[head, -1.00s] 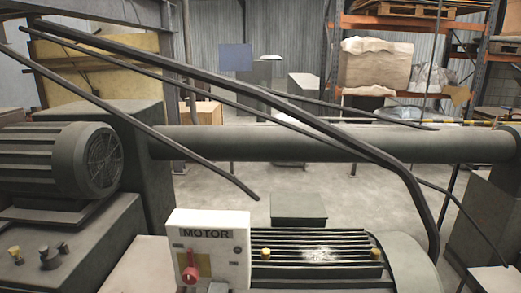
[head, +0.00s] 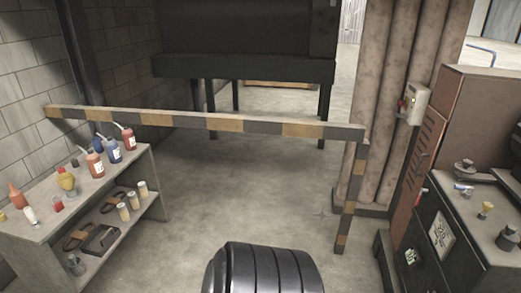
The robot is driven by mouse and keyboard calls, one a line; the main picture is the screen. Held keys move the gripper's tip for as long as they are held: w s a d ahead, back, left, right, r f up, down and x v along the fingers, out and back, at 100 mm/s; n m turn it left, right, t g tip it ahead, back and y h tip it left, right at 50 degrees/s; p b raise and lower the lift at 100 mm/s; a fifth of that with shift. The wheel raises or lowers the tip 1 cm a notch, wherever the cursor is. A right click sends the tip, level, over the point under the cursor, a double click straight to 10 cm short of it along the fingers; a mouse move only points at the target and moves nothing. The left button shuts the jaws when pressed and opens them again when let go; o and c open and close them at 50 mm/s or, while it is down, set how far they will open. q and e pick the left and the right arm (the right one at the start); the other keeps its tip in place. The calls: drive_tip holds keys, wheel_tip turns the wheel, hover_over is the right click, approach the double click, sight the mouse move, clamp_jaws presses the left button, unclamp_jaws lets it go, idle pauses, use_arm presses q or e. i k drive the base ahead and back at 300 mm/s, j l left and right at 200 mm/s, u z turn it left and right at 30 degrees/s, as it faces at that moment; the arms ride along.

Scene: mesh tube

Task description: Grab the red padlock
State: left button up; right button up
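I cannot make out a red padlock for certain. A pale switch box (head: 415,103) is mounted at the right, beside the tall brown pipes, with a small reddish part on its left face, too small to identify. A small red object (head: 57,205) lies on top of the shelf unit at the left, and its kind is unclear. Neither of my grippers is in view.
A shelf unit (head: 140,163) with several bottles stands left. A yellow-and-black striped barrier (head: 225,122) crosses the view. A dark cabinet (head: 460,235) with small items stands right. A dark ribbed cylinder (head: 265,268) is at the bottom. The middle floor is clear.

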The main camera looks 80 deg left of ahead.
sight(58, 206)
drive_tip(key=u, duration=4.3)
drive_tip(key=i+u, duration=0.1)
drive_tip(key=i, duration=0.45)
